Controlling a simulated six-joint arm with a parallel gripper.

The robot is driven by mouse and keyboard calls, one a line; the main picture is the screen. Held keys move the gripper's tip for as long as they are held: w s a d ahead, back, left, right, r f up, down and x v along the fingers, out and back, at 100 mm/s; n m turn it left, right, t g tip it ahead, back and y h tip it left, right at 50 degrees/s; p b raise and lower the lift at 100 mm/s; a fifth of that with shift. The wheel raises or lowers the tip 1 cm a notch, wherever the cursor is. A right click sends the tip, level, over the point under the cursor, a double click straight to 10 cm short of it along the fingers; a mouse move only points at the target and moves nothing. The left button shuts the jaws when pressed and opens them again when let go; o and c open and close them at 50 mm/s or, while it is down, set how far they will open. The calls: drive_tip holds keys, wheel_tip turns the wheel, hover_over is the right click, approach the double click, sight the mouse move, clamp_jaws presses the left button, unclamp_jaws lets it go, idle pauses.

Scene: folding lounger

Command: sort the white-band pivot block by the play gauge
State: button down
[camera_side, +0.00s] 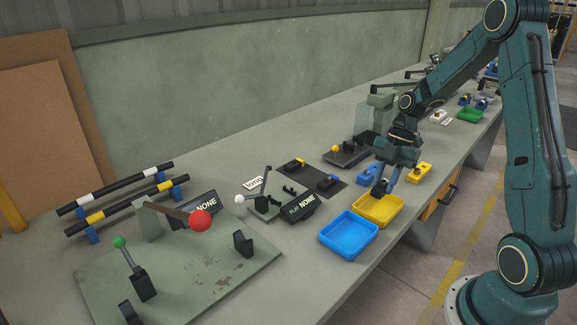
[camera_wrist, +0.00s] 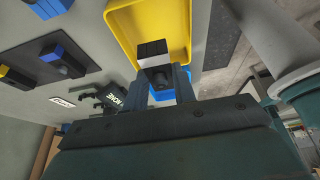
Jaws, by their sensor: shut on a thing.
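My gripper (camera_side: 386,180) is shut on the white-band pivot block (camera_wrist: 152,53), a dark block with a white stripe. In the wrist view the block sits between the blue fingers (camera_wrist: 165,84), in front of the yellow tray (camera_wrist: 118,20). In the side view it is a dark shape at the fingertips, over the yellow tray (camera_side: 392,214); whether it touches the tray I cannot tell. The blue tray (camera_side: 349,236) stands beside it.
A dark mat (camera_side: 311,173) holds a yellow-band block (camera_side: 295,164) and a blue-band block (camera_side: 327,182). A large fixture plate (camera_side: 190,280) with a red-knobbed lever stands at front left. Banded rods (camera_side: 118,188) lie on a rack behind it. The bench edge runs close to the trays.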

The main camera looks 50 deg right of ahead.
sight(379, 209)
drive_tip(key=shift+f, duration=2.6)
drive_tip(key=shift+f, duration=0.55)
drive_tip(key=c, duration=1.1)
unclamp_jaws()
drive_tip(key=shift+o, duration=0.2)
drive_tip(key=v, duration=1.3)
drive_tip(key=shift+r, duration=0.35)
drive_tip(key=shift+r, duration=0.1)
